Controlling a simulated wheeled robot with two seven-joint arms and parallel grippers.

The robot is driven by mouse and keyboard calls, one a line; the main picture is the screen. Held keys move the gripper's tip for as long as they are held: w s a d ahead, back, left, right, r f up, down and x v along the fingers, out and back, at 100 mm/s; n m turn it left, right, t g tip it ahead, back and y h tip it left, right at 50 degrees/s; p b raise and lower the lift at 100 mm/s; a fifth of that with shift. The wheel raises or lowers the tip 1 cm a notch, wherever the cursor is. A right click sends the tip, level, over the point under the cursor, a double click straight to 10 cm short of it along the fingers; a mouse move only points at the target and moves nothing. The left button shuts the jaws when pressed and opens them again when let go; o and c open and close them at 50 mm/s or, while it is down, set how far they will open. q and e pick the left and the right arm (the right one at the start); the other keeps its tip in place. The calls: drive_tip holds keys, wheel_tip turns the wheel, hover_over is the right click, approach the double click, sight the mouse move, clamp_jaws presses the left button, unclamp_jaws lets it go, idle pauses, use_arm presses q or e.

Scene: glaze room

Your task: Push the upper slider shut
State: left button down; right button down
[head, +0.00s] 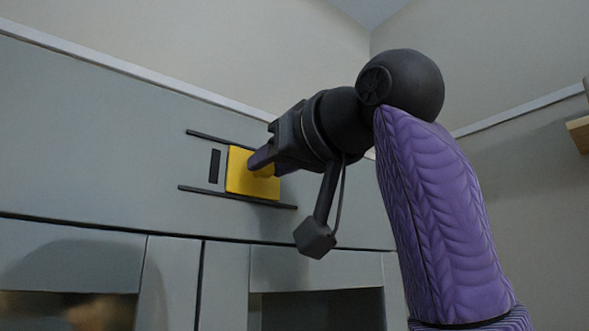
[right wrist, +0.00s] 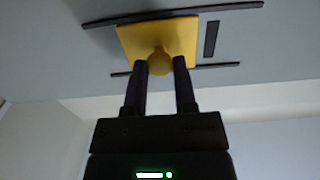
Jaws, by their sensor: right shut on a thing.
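The upper slider is a yellow square plate (head: 238,178) held between two dark rails on the grey wall panel; it also shows in the right wrist view (right wrist: 133,40). A dark upright slot (head: 214,166) lies uncovered just left of the plate in the head view, with a narrow grey gap between them. My right gripper (head: 259,164) reaches in from the right. Its two fingers (right wrist: 160,68) are shut on the slider's round yellow knob (right wrist: 159,56), one on each side. The fingers partly hide the knob in the head view. My left gripper is in neither view.
Below the panel are grey cabinet fronts with dark window-like openings (head: 318,308). A pale trim strip (head: 130,67) runs along the panel's top edge. A wooden shelf end (head: 579,134) shows at the far right. The panel left of the rails is clear.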

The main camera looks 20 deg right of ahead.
drive_tip(key=a, duration=0.2)
drive_tip(key=s+a, duration=0.1)
drive_tip(key=shift+s+a, duration=0.2)
drive_tip(key=shift+a, duration=0.15)
drive_tip(key=shift+d, duration=0.1)
drive_tip(key=c, duration=0.7)
unclamp_jaws()
drive_tip(key=shift+c, duration=0.2)
drive_tip(key=o, duration=0.3)
drive_tip(key=shift+s+a, duration=0.1)
drive_tip(key=shift+a, duration=0.15)
drive_tip(key=shift+d, duration=0.15)
drive_tip(key=shift+s, duration=0.1)
drive_tip(key=b, duration=0.3)
approach(229, 166)
drive_tip(key=v, duration=0.4)
